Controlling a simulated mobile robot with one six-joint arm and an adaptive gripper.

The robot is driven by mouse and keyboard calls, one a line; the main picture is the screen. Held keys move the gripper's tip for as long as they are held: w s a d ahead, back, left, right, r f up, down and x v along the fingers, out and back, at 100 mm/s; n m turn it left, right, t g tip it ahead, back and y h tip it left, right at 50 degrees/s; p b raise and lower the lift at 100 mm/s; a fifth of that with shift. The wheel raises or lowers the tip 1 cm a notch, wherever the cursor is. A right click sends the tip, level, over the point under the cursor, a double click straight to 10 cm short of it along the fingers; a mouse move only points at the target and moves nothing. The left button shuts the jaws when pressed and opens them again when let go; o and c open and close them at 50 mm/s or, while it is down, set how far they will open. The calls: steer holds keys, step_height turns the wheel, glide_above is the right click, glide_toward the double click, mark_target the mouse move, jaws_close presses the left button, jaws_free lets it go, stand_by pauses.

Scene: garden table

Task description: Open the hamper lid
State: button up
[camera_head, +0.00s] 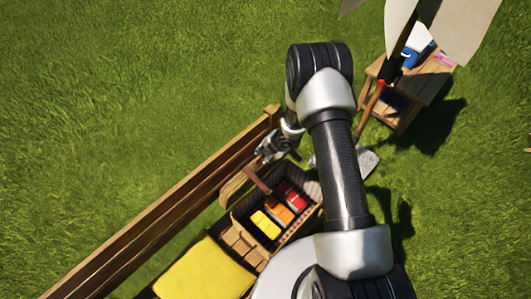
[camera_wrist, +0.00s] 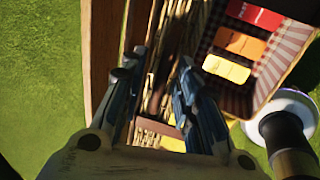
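The wicker hamper (camera_head: 310,186) stands on a wooden bench, with its inside showing. Its lid (camera_head: 236,184) stands raised on the side toward the bench's backrest. In the wrist view the hamper's checked lining (camera_wrist: 283,62) shows at the upper right, and the lid's wicker (camera_wrist: 168,45) shows edge-on in the middle. My gripper (camera_head: 268,152) is above the lid, by the backrest. In the wrist view its two fingers (camera_wrist: 157,76) are apart with a gap between them; I see nothing clamped there.
Red (camera_head: 295,199), orange (camera_head: 278,208) and yellow (camera_head: 265,224) packs lie in the hamper. A yellow cushion (camera_head: 205,272) is on the bench. The backrest (camera_head: 160,215) runs along the left. A small wooden table (camera_head: 428,86) stands at upper right. Grass surrounds everything.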

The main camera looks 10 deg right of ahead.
steer(key=shift+r, duration=0.15)
steer(key=v, duration=1.2)
